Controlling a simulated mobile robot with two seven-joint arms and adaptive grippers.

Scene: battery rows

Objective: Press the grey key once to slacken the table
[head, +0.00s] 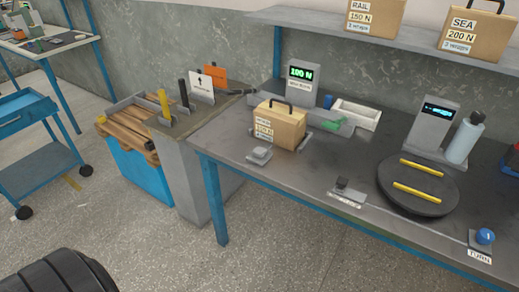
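A light grey key (261,154) sits on a small plate at the table's front edge, left of centre, just in front of a tan box. A darker key (342,183) sits on a labelled plate further right along the same edge; its label is too small to read. The dark round table (401,204) lies flat on the bench at the right, with two yellow bars across its top. A blue knob (485,236) labelled TURN is at the lower right.
The tan box (279,127) stands beside a display reading 100 N (301,74). Behind the round table are another display (437,115) and a grey bottle (465,138). A shelf (350,36) with two cases overhangs the bench (225,144). A blue cart (29,118) stands left.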

